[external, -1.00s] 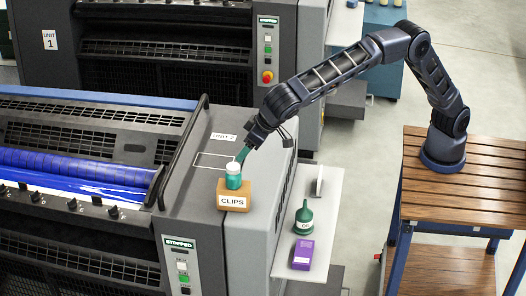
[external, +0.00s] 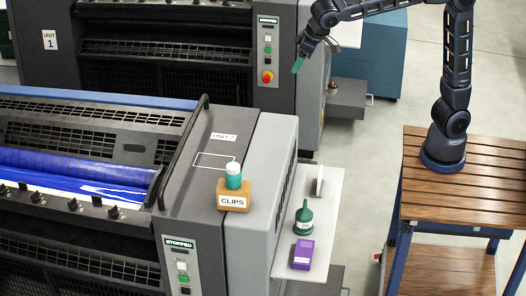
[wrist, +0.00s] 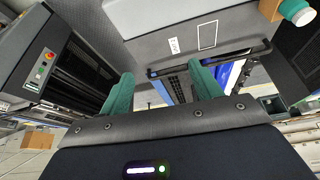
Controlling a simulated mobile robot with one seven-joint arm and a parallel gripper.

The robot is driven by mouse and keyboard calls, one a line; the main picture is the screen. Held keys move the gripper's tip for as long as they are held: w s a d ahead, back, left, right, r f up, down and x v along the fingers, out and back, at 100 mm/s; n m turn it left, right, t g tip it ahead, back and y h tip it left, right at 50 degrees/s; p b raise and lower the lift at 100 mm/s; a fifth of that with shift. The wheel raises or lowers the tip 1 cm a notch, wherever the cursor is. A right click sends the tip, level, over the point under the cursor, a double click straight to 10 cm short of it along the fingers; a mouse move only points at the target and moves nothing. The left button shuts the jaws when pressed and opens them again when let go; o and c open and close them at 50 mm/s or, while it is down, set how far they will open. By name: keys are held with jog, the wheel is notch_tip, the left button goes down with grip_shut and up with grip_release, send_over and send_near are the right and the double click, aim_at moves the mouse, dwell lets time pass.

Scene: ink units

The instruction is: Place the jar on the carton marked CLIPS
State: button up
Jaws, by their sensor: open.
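The green jar (external: 233,181) with a white lid stands upright on top of the brown carton marked CLIPS (external: 235,194), at the front corner of the unit 2 machine top. In the wrist view the jar (wrist: 297,12) shows at the top right, with part of the carton (wrist: 270,9) beside it. My gripper (external: 297,65) is raised well above and behind the jar, apart from it, in front of unit 1. Its green fingers (wrist: 158,92) are spread with nothing between them in the wrist view.
A side shelf (external: 325,222) holds a green funnel-topped bottle (external: 304,218), a purple box (external: 302,254) and a thin upright white item (external: 318,181). A black rail (external: 182,152) runs along the unit 2 top. An outlined rectangle (external: 213,161) there is empty.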

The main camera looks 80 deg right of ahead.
jog(key=s+d+f, duration=0.3)
jog(key=s+d, duration=0.7)
jog(key=s, duration=0.2)
jog(key=s+d+f, duration=0.3)
jog(key=s+d, duration=0.7)
jog(key=s, duration=0.2)
jog(key=s+d+f+n, duration=0.1)
jog(key=s+d+f, duration=0.2)
jog(key=s+f, duration=0.3)
jog(key=s, duration=0.3)
jog(key=shift+s+f+y, duration=0.15)
jog(key=shift+y, duration=0.15)
